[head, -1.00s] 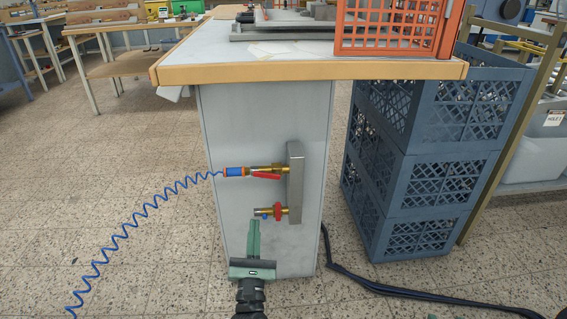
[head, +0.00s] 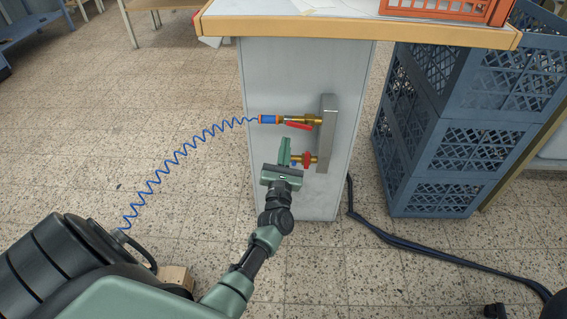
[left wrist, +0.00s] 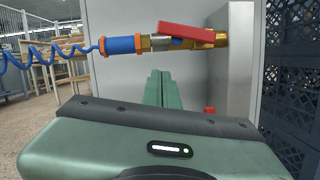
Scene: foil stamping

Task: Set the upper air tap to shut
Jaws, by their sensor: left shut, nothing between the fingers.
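The upper air tap (head: 311,119) is brass with a red lever (head: 298,126) lying roughly along its body. It sticks out left from a grey metal block (head: 327,133) on the cabinet side. A blue and orange hose coupling (head: 270,119) is on its end. In the left wrist view the red lever (left wrist: 198,32) shows at the top, above my fingers. The lower tap (head: 310,160) has a red handle. My left gripper (head: 284,142) is shut and empty, its fingertips just below the upper tap and left of the lower one. My right gripper is not in view.
A coiled blue hose (head: 180,163) runs from the coupling down left. The worktop edge (head: 360,29) overhangs the cabinet above. Blue crates (head: 440,135) stand to the right, and a black cable (head: 400,243) lies on the floor.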

